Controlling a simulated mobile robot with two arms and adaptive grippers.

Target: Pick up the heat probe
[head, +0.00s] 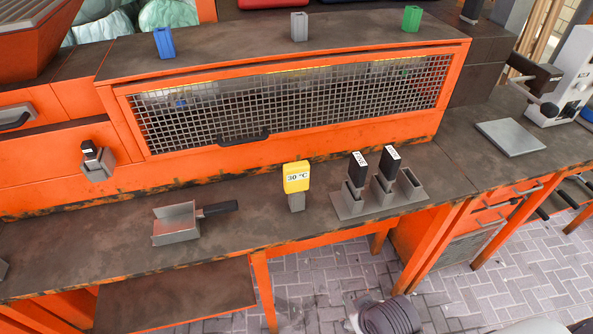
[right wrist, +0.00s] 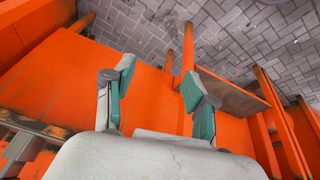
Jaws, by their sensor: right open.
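The heat probe is most likely the yellow device (head: 296,177) with a white display reading "30 °C". Orange bench panels and paved floor lie beyond the fingers; the yellow device is not seen in that view. Neither gripper can be made out in the head view.
A grey rack (head: 372,205) with two black-handled tools stands right of the yellow device. A metal scoop (head: 176,224) with a black handle lies to its left. An orange mesh-fronted cabinet (head: 275,140) rises behind. A flat grey plate (head: 510,138) lies at right.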

